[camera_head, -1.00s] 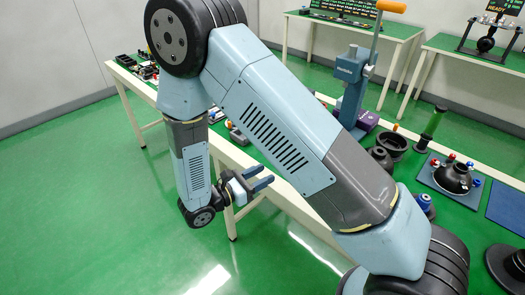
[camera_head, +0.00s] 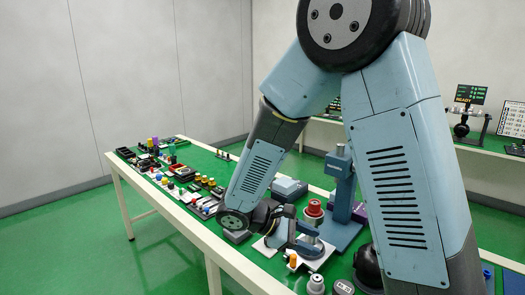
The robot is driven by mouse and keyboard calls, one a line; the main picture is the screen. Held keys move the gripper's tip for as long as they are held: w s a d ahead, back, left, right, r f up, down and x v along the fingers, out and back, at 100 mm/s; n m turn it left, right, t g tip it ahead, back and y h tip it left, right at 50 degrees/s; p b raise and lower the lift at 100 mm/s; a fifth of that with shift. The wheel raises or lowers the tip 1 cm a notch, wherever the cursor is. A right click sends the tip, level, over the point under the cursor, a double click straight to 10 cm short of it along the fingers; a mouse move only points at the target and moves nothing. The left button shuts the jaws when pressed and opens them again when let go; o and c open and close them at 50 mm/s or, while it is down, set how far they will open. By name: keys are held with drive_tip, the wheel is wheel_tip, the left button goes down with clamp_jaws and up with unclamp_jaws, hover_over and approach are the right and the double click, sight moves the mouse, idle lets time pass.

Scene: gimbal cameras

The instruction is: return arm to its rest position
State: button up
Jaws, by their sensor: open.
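My arm fills the right and middle of the head view, bent at a high elbow, with its forearm slanting down to the left. My gripper (camera_head: 299,237) is at the low end of the forearm, over the near part of the long table (camera_head: 222,251). Its jaws are open and point to the right. A grey round fixture on a white plate (camera_head: 314,259) is right by the jaws. I cannot tell whether they touch it. The gripper looks empty.
A blue press (camera_head: 341,190) stands just right of the gripper. A red-topped round part (camera_head: 314,209) is behind it. Several small coloured parts (camera_head: 205,182) crowd the table's left half. The green floor (camera_head: 60,240) left of the table is clear.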

drive_tip(key=s+d+r+m+t+y, duration=0.2)
drive_tip(key=s+d+r+m+y, duration=0.4)
drive_tip(key=r, duration=0.3)
drive_tip(key=s+d+r+m+t+y, duration=0.3)
drive_tip(key=s+d+r+m+y, duration=0.2)
drive_tip(key=r+m, duration=0.3)
drive_tip(key=shift+s+d+r+y, duration=0.4)
drive_tip(key=shift+s+r+y, duration=0.1)
drive_tip(key=shift+r, duration=0.35)
